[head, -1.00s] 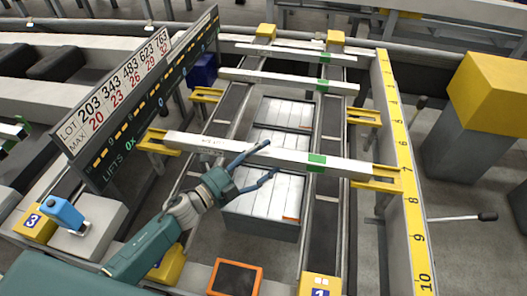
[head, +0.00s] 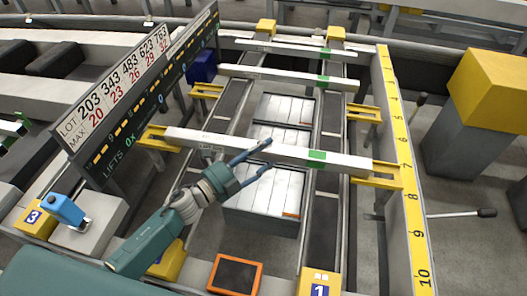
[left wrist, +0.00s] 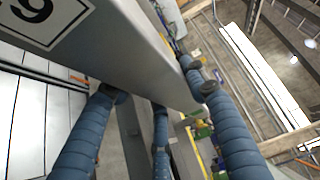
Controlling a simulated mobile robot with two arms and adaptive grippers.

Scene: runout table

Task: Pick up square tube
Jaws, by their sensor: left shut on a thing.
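The nearest square tube (head: 340,159), pale grey with a green band, lies crosswise between the yellow brackets at left (head: 160,139) and right (head: 380,178). I cannot tell whether a small gap separates it from them. My left gripper (head: 267,156) is shut on this tube near its middle, with blue fingers on its far and near sides. In the left wrist view the tube (left wrist: 130,45) passes large between the ribbed fingers (left wrist: 160,110), with a number label on its face. My right gripper is not in view.
Two more square tubes (head: 290,78) (head: 285,48) lie crosswise behind. A yellow numbered rail (head: 408,200) runs along the right. A dark sign board (head: 140,100) stands at left. A grey post with a yellow top (head: 488,90) stands at right.

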